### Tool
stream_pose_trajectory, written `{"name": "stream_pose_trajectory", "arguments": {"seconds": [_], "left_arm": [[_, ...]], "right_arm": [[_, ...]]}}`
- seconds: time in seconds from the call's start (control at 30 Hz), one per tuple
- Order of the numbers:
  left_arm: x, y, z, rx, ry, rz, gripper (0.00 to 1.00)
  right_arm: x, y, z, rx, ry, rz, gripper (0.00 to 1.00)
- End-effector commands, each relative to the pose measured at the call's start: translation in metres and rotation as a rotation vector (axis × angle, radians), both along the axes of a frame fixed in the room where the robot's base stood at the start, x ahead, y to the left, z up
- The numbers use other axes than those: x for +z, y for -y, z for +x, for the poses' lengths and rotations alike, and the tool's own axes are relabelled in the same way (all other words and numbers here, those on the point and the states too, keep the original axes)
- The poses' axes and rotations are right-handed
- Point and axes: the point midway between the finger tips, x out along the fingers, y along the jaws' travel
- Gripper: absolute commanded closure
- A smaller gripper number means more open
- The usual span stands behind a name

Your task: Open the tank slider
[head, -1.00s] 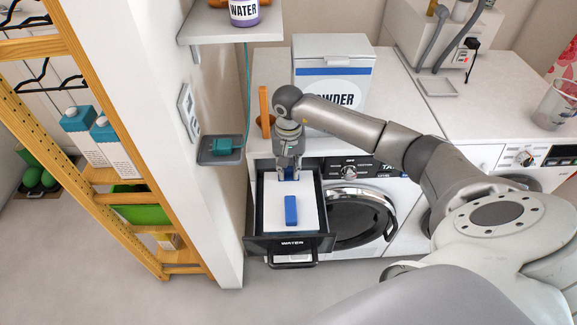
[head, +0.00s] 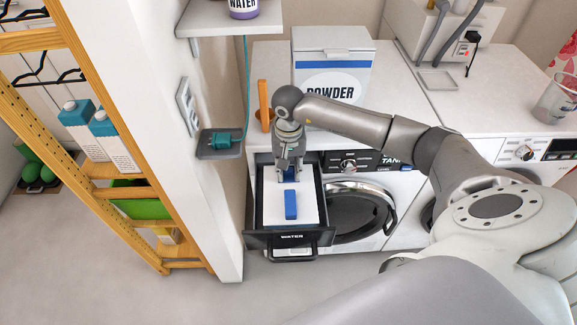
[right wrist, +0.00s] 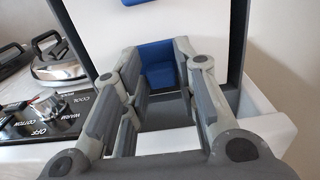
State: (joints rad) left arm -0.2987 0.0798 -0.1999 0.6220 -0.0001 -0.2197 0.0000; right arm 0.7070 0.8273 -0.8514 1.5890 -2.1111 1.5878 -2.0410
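The tank drawer labelled WATER (head: 292,238) is pulled out of the front of the left washing machine. A white sliding cover (head: 270,210) lies in it with a blue block-shaped handle (head: 291,204) on top. My right gripper (head: 292,178) points down into the rear of the drawer, behind that handle. Its fingers are apart, with a second blue piece (right wrist: 160,65) between or just beyond the fingertips in the right wrist view. I cannot tell whether they touch it. The front handle shows partly at the top of that view. My left gripper is not in view.
A POWDER box (head: 333,72) stands on the machine, with an orange upright piece (head: 263,100) beside it. A white wall edge (head: 215,210) and small grey shelf (head: 220,148) stand close left of the drawer. The round machine door (head: 358,215) is at its right.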

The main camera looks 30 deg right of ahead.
Motion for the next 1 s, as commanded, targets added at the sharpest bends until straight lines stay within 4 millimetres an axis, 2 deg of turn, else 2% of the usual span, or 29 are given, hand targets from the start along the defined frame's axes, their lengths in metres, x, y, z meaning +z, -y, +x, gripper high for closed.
{"name": "stream_pose_trajectory", "arguments": {"seconds": [0.03,0.1,0.47,0.57,0.9,1.0], "left_arm": [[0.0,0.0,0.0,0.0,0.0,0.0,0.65],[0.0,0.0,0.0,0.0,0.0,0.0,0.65],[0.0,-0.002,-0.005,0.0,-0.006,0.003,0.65],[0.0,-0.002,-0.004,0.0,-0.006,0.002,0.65],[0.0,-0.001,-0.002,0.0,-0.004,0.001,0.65],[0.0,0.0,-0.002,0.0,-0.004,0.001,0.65]], "right_arm": [[0.0,0.0,0.0,0.0,0.0,0.0,0.61],[0.0,0.0,0.0,0.0,0.0,0.0,0.55],[0.005,0.0,0.001,0.0,0.002,0.0,0.55],[0.017,0.0,0.002,0.0,0.004,0.0,0.55],[0.088,0.0,0.001,0.0,0.004,0.0,0.55],[0.103,0.0,0.001,0.0,0.004,0.0,0.55]]}}
